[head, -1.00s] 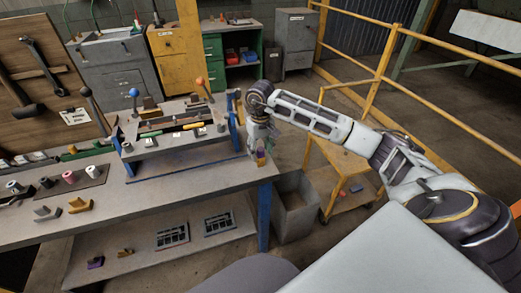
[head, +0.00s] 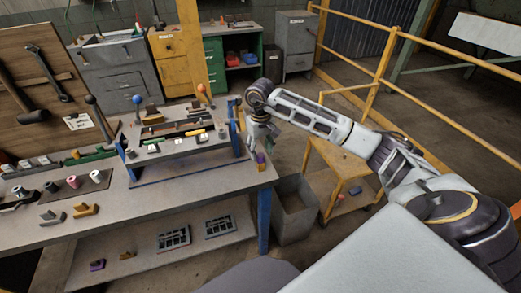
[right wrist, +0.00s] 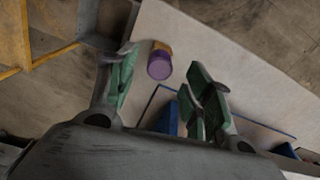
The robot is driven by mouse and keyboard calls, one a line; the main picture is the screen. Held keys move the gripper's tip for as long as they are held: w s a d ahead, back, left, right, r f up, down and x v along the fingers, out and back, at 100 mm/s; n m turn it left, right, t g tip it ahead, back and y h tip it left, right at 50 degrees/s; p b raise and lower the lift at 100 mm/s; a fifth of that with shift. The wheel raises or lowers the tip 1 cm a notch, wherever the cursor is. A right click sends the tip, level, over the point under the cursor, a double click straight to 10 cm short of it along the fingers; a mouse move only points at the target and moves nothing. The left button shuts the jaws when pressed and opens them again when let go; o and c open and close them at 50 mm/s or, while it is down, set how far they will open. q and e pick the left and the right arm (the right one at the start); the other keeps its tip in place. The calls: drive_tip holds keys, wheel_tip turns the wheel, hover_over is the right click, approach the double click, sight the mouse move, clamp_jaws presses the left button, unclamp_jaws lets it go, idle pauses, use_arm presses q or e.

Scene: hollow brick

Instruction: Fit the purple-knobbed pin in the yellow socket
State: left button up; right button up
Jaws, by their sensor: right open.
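The purple-knobbed pin (head: 261,158) is at the right end of the workbench. In the right wrist view its purple knob (right wrist: 159,67) has an orange-yellow part behind it. My right gripper (head: 266,139) is just above the pin, pointing down. In the right wrist view the open fingers (right wrist: 166,72) are on either side of the knob, with nothing between them touching it that I can see. I cannot clearly make out the yellow socket; small yellow and orange parts lie on the raised fixture (head: 180,170). My left gripper is out of view.
The fixture with ball-topped levers stands on the workbench (head: 215,183), left of my right gripper. Spools and small blocks lie at the bench's left. A grey bin (head: 296,208) and a yellow cart (head: 342,160) stand right of the bench. The bench front is mostly clear.

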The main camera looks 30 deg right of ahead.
drive_tip(key=shift+w+r+p, duration=0.1)
drive_tip(key=shift+r+p, duration=1.3)
drive_tip(key=shift+r, duration=0.5)
drive_tip(key=shift+m, duration=0.3)
drive_tip(key=shift+w+a+r+p, duration=0.15)
drive_tip(key=shift+r+p, duration=0.4)
drive_tip(key=shift+r, duration=0.65)
drive_tip(key=shift+w+a+r+p, duration=0.15)
drive_tip(key=shift+r+p, duration=0.35)
drive_tip(key=shift+r, duration=0.65)
drive_tip(key=shift+d, duration=0.1)
